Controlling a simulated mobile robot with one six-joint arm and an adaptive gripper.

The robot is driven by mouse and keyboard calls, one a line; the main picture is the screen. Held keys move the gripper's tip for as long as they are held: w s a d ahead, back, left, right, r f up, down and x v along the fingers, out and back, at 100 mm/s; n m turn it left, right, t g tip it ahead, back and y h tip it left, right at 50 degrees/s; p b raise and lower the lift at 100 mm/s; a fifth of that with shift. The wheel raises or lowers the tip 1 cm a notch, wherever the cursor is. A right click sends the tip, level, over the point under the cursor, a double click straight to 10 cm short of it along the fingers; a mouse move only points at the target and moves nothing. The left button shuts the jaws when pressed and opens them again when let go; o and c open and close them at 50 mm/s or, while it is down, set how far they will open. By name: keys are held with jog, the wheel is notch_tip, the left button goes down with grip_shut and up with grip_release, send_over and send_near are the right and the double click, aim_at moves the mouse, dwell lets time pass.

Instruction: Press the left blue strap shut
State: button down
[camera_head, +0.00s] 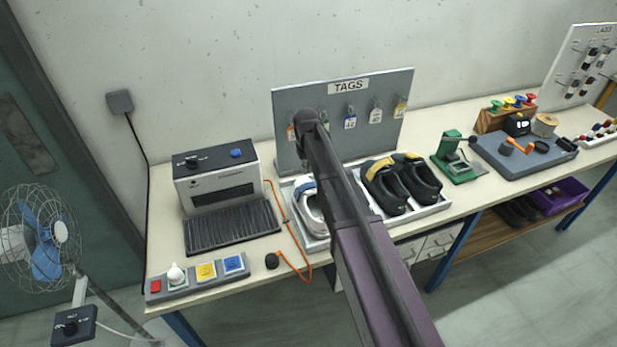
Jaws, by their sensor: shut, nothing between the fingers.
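A white shoe (315,222) with a blue strap (303,187) is in the left part of the shoe tray (317,245). My arm crosses in front of it and hides its right side. I cannot tell whether the strap is raised or lies flat. A pair of black shoes (385,189) with yellow straps (381,167) is in the right part of the tray. My arm reaches up from the bottom edge to a dark rounded joint in front of the tag board. My gripper cannot be made out; the arm seems to hide it.
A grey heater-like machine (217,172) and a button panel (197,278) are left of the tray. An orange cord (289,234) runs beside the tray. The tag board (390,92) stands behind. A green press (456,160) is to the right. A fan (42,245) stands at far left.

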notch_tip(320, 180, up, 4)
jog(key=p, duration=0.3)
jog(key=shift+f, duration=0.25)
jog(key=s+d+f+m+b, duration=0.1)
jog(key=s+d+f+b, duration=0.1)
jog(key=s+d, duration=0.5)
jog(key=s+d+f+m+b, duration=0.2)
jog(key=s+d, duration=0.6)
jog(key=s, duration=0.9)
jog(key=shift+f+m+b, duration=0.3)
jog(key=shift+f+b, duration=0.1)
